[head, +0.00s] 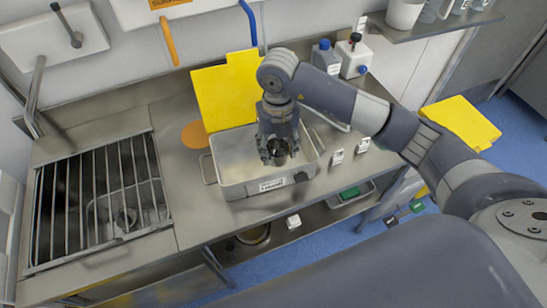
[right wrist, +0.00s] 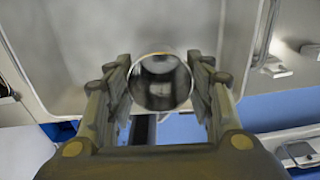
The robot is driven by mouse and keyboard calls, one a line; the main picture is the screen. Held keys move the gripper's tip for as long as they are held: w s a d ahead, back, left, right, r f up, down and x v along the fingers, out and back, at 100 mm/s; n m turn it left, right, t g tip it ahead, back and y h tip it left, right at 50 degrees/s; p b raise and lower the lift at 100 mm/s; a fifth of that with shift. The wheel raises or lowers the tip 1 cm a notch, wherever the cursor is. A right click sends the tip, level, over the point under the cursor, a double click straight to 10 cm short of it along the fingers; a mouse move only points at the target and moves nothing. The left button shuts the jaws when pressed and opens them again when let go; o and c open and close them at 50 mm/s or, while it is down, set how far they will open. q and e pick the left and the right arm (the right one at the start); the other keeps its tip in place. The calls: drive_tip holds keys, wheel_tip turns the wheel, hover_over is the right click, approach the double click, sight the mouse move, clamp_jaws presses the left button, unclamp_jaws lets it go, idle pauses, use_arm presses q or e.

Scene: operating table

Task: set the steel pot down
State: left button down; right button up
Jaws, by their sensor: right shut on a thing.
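The steel pot (head: 279,154) is a small round metal vessel held in my right gripper (head: 277,143). In the right wrist view the pot (right wrist: 161,82) shows as a round shiny rim between the two fingers of my right gripper (right wrist: 162,90), which are shut on it. In the head view the pot is over the steel tray (head: 236,170) on the counter. I cannot tell whether the pot touches the tray's floor. My left gripper is not in view.
A sink with a bar grid (head: 100,190) lies at the left. A yellow board (head: 226,92) stands behind the tray, with an orange disc (head: 195,135) beside it. Bottles (head: 326,57) stand at the back right. Small white labelled items (head: 337,157) sit right of the tray.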

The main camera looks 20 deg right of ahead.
sight(277, 159)
wheel_tip(277, 159, down, 5)
drive_tip(key=shift+r+p, duration=0.2)
drive_tip(key=shift+p, duration=0.4)
drive_tip(key=shift+f, duration=0.35)
drive_tip(key=shift+f, duration=0.1)
drive_tip(key=shift+f, duration=0.15)
drive_tip(key=o, duration=1)
